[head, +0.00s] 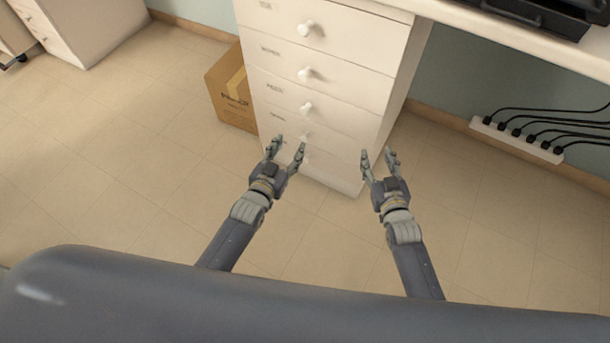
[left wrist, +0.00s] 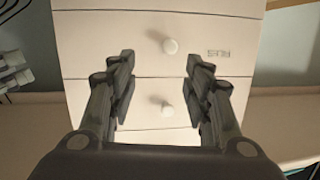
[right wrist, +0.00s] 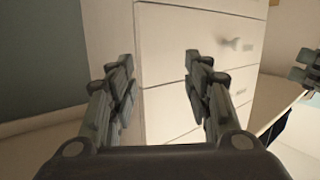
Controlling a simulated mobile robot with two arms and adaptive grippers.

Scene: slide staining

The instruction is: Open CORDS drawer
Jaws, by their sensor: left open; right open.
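A white drawer cabinet (head: 400,85) stands under the desk with several closed drawers, each with a round white knob and a small label at its left. The labels are too small to read surely, so I cannot tell which is CORDS. My left gripper (head: 286,148) is open and empty in front of the lower drawers, partly covering their fronts. In the left wrist view, one knob (left wrist: 168,108) shows between its fingers and another knob (left wrist: 170,46) near the fingertips, beside an illegible label. My right gripper (head: 378,156) is open and empty near the cabinet's lower right corner.
A cardboard box (head: 228,92) stands on the floor left of the cabinet. A power strip (head: 515,138) with several black cables lies along the wall at right. The desk (head: 480,28) overhangs at upper right. The tiled floor (head: 130,150) is clear at left.

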